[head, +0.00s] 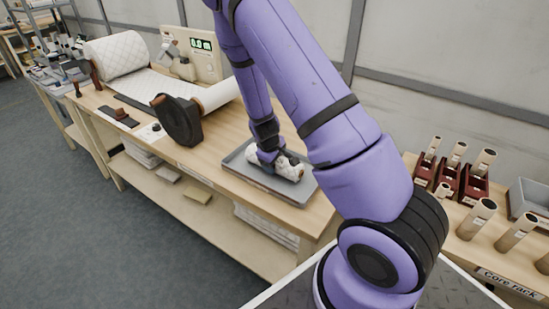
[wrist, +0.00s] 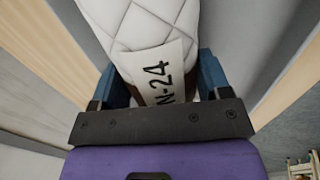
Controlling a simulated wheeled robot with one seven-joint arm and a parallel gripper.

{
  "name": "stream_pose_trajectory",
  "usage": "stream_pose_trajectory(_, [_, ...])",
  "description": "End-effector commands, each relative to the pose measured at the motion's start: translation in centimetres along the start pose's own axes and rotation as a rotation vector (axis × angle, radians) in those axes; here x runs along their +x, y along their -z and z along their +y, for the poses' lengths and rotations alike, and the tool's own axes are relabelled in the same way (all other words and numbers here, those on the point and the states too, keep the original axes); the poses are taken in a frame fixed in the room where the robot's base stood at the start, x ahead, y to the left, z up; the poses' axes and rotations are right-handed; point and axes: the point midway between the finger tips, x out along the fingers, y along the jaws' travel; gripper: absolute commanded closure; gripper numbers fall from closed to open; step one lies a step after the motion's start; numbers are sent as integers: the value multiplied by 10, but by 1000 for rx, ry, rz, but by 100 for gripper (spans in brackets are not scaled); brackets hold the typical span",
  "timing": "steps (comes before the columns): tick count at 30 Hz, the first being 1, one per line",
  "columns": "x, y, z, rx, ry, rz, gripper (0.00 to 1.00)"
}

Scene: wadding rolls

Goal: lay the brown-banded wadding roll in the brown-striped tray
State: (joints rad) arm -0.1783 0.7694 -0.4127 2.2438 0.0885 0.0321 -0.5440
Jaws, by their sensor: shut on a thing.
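My gripper (head: 278,158) is shut on a white quilted wadding roll (head: 291,170) at a grey tray (head: 233,164) on the workbench. In the wrist view the two blue fingers of my gripper (wrist: 160,78) press on either side of the roll (wrist: 140,22), and a label ending in "N-24" shows on it. The roll lies within the tray's outline in the head view; I cannot tell whether it touches the tray floor.
At right, dark red holders (head: 474,186) with cardboard cores, a core rack (head: 506,279) and a grey bin (head: 530,199) stand on another bench.

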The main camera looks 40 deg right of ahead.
Motion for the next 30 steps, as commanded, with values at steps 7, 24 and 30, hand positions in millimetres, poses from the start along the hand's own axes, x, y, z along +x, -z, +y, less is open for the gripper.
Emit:
stream_pose_trajectory(7, [2, 0, -1, 0, -1, 2, 53])
stream_pose_trajectory(24, [3, 0, -2, 1, -1, 2, 4])
stream_pose_trajectory(30, [-16, 1, -1, 1, -2, 4, 4])
